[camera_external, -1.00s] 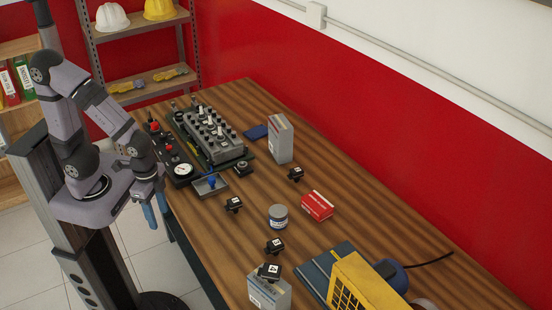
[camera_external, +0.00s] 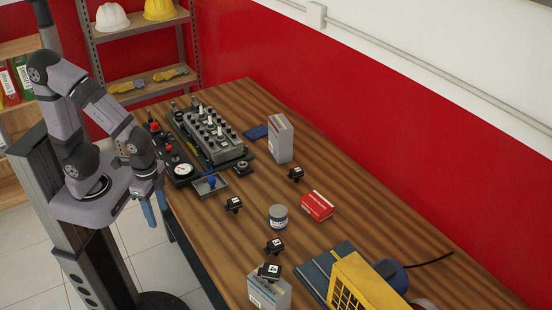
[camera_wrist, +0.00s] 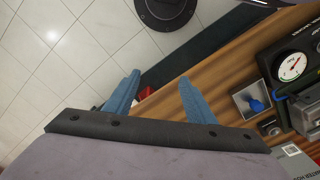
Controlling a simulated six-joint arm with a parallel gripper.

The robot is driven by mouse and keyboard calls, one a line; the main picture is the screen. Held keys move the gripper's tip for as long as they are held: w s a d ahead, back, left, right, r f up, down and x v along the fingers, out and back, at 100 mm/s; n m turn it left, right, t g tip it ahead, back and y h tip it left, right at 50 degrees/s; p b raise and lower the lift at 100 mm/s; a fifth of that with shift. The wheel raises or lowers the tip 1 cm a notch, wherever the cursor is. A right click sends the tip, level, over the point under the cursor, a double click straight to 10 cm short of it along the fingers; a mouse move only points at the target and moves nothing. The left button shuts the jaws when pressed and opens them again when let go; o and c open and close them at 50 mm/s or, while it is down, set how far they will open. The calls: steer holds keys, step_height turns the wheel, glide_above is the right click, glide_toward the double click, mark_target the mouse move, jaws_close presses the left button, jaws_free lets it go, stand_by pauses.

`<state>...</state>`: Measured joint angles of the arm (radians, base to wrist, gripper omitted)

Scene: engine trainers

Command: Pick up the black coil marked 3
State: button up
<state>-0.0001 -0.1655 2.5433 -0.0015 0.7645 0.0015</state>
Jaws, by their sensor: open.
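Several small black coils with white marks are in the external view. One coil (camera_external: 234,204) lies on the near side of the table, one (camera_external: 296,174) near the grey-and-white box, one (camera_external: 275,246) in front of the grey can. Another coil (camera_external: 269,271) sits on top of a box at the front. The marks are too small for me to tell which is the 3. My gripper (camera_external: 156,207) hangs beside the table's left edge, away from the coils. In the wrist view its blue fingers (camera_wrist: 159,76) are apart with nothing held between them.
The engine trainer (camera_external: 212,135) with its gauge and a small tray (camera_external: 210,186) stands at the table's far left. A grey can (camera_external: 278,217), a red box (camera_external: 317,205) and a tall box (camera_external: 280,139) stand around the coils. A yellow case (camera_external: 365,285) is at the front right.

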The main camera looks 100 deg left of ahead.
step_height(320, 180, up, 4)
steer(key=w+a+f+m+y+b, duration=0.4)
steer(key=w+a+m+y+b, duration=0.25)
steer(key=a+m, duration=0.3)
step_height(320, 180, up, 3)
steer(key=m+t+y+b, duration=0.5)
steer(key=m+t+b, duration=0.4)
steer(key=m+t, duration=0.75)
glide_above(269, 246)
steer(key=d, duration=0.2)
steer(key=m+g, duration=0.2)
steer(key=shift+g, duration=0.35)
steer(key=f, duration=0.7)
steer(key=s+a+f+p, duration=0.1)
steer(key=f, duration=0.2)
steer(key=shift+s+a+f, duration=0.1)
steer(key=shift+f, duration=0.3)
steer(key=shift+p+x, duration=1.1)
steer(key=shift+x, duration=2.55)
steer(key=shift+f, duration=0.1)
